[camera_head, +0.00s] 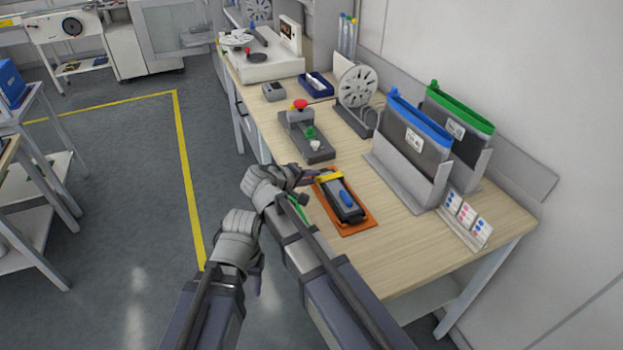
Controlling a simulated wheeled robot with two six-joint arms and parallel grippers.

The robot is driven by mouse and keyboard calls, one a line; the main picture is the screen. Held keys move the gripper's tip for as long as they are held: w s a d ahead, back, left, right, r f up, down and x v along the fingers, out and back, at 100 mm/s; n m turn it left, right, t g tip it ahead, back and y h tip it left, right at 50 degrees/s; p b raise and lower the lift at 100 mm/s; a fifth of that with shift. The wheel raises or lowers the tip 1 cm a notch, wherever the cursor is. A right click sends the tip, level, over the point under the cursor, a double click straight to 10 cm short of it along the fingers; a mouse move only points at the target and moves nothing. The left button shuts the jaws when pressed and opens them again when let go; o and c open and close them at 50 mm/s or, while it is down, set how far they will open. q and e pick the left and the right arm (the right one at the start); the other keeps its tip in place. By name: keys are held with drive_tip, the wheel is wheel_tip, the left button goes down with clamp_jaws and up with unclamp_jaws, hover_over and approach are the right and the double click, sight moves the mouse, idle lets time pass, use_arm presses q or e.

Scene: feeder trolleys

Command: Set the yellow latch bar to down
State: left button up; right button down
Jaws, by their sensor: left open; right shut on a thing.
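The yellow latch bar (329,176) lies across the far end of a black device (345,207) with a blue part on top, seated on an orange base (357,228) on the wooden bench. My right gripper (308,177) reaches in from the left and is shut on the left end of the yellow latch bar; its fingertips are small and partly hidden there. My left gripper (257,277) is open, apart from the bench, over the floor at its left side. Its fingers are mostly hidden behind its own wrist.
A grey box with a red button (299,105) and green knob stands beyond the device. A reel (357,86) stands behind it. Blue-topped (421,117) and green-topped (461,105) folders stand in holders at right, near a card rack (467,219). The bench's near right corner is clear.

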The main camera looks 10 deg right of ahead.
use_arm(q)
drive_tip(key=shift+f+b, duration=0.35)
drive_tip(key=shift+f, duration=0.25)
use_arm(e)
drive_tip(key=shift+s+f+g, duration=0.15)
drive_tip(key=shift+s+f, duration=0.05)
drive_tip(key=shift+f, duration=0.25)
drive_tip(key=shift+s+f+g, duration=0.15)
drive_tip(key=shift+f, duration=0.3)
drive_tip(key=c, duration=0.9)
unclamp_jaws()
drive_tip(key=shift+c, duration=0.2)
drive_tip(key=shift+o, duration=0.9)
drive_tip(key=shift+w+f, duration=0.1)
use_arm(q)
drive_tip(key=shift+w, duration=0.1)
use_arm(e)
drive_tip(key=shift+w, duration=0.1)
use_arm(q)
drive_tip(key=shift+d, duration=0.1)
use_arm(e)
drive_tip(key=shift+d, duration=0.1)
